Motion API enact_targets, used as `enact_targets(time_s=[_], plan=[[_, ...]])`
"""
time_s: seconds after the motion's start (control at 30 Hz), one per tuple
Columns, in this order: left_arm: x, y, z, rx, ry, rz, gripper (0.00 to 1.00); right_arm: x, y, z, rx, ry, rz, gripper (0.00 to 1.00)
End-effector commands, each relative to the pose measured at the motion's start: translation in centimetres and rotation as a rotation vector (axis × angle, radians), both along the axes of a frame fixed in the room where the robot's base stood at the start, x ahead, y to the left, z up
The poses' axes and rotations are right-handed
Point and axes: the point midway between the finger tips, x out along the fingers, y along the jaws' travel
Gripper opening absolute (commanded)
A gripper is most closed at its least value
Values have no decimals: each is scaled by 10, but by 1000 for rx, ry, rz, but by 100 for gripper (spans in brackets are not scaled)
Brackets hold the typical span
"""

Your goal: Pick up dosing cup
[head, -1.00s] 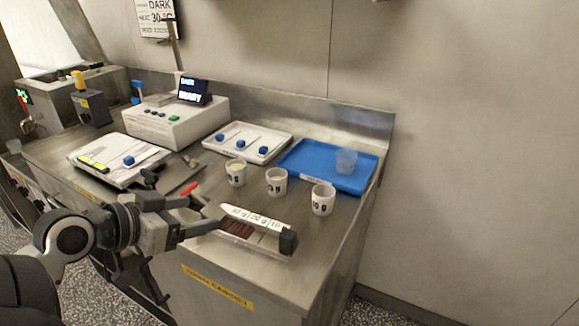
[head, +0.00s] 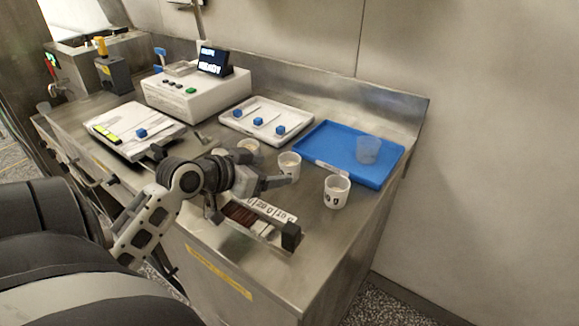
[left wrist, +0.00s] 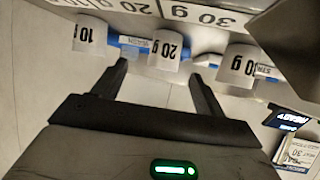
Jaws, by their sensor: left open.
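Three white dosing cups stand in a row on the steel bench: the near right cup (head: 337,192), the middle cup (head: 289,164) and the far left cup (head: 249,147), which my left arm partly hides. My left gripper (head: 278,182) is open and empty, low beside the middle cup. In the left wrist view my fingers (left wrist: 160,72) point toward the cup marked 20 g (left wrist: 168,52), which appears in line with the gap between them. The cup marked 10 (left wrist: 90,34) is to its left, and another cup (left wrist: 238,66) is to its right. My right gripper is out of view.
A blue tray (head: 322,162) with a clear cup (head: 367,150) lies behind the cups. A white tray with blue-knobbed tools (head: 233,125) is left of it. A labelled rack (head: 274,210) with dark contents sits close below my left gripper. The bench's right front corner is clear.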

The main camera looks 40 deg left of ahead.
Motion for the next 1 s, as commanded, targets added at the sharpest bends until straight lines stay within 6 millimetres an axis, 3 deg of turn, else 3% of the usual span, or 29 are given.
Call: enact_targets(time_s=[0.4, 0.67, 0.7, 0.87, 1.0], plan=[[47, 3, -15, -3, -2, 0, 72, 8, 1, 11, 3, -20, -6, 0], [51, 3, -18, 0, 0, -1, 72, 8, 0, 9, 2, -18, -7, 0], [51, 3, -18, 0, 0, -1, 69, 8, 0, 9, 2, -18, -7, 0], [51, 3, -18, 0, 0, -1, 24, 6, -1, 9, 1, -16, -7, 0], [51, 3, -18, 0, 0, -1, 23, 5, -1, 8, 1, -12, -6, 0]])
